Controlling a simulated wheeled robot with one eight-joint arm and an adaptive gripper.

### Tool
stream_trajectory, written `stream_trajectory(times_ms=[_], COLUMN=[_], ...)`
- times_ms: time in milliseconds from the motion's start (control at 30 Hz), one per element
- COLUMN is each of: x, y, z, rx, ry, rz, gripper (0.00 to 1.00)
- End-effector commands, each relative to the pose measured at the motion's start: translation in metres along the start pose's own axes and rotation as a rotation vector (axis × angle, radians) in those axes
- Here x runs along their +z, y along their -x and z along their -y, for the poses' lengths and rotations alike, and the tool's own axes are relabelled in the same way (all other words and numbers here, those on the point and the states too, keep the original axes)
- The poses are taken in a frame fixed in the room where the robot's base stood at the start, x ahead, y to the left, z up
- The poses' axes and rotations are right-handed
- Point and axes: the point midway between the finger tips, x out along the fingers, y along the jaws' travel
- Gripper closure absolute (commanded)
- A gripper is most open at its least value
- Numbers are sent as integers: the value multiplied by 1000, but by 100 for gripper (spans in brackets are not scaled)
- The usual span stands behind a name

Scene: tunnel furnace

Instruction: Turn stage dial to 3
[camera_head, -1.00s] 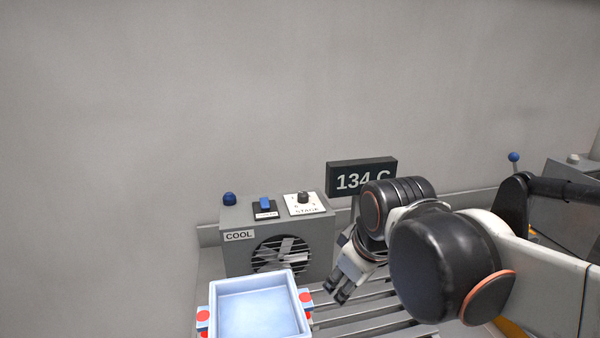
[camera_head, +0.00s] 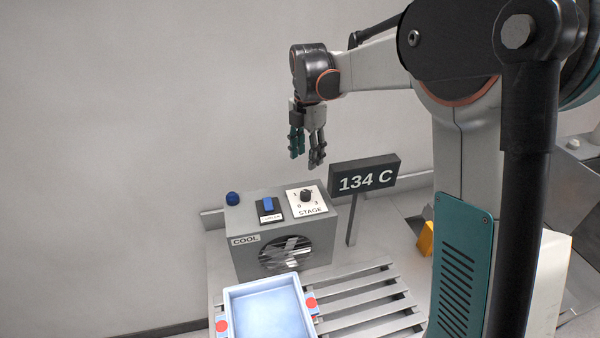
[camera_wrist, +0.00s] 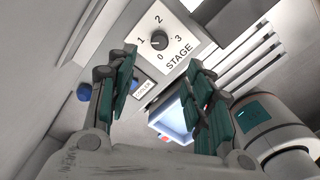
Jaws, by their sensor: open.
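The stage dial (camera_head: 306,195) is a small dark round knob on a white plate marked STAGE, on top of the grey COOL box (camera_head: 245,262). In the wrist view the dial (camera_wrist: 159,41) shows between the fingertips and farther off, with 0, 1, 2 and 3 around it. I cannot tell for sure which number its mark points at. My gripper (camera_head: 307,154) hangs above the dial, pointing down, with its fingers apart and empty. It does not touch the dial. The open teal fingers (camera_wrist: 163,65) also show in the wrist view.
A blue switch (camera_head: 268,204) labelled COOLER sits left of the dial plate, and a blue knob (camera_head: 232,198) is at the box's left. A 134 C display (camera_head: 364,175) stands close at right. A pale blue tray (camera_head: 268,310) is in front, beside slatted rails (camera_head: 365,300).

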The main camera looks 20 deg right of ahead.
Motion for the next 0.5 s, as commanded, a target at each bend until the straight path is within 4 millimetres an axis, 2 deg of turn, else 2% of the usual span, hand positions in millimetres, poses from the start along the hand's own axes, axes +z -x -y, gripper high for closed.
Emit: stream_trajectory(times_ms=[167,500], x=[1,1], y=[-12,-74], z=[-2,-2], rx=[-6,-5], ry=[21,19], rz=[-3,-3], gripper=[53,53])
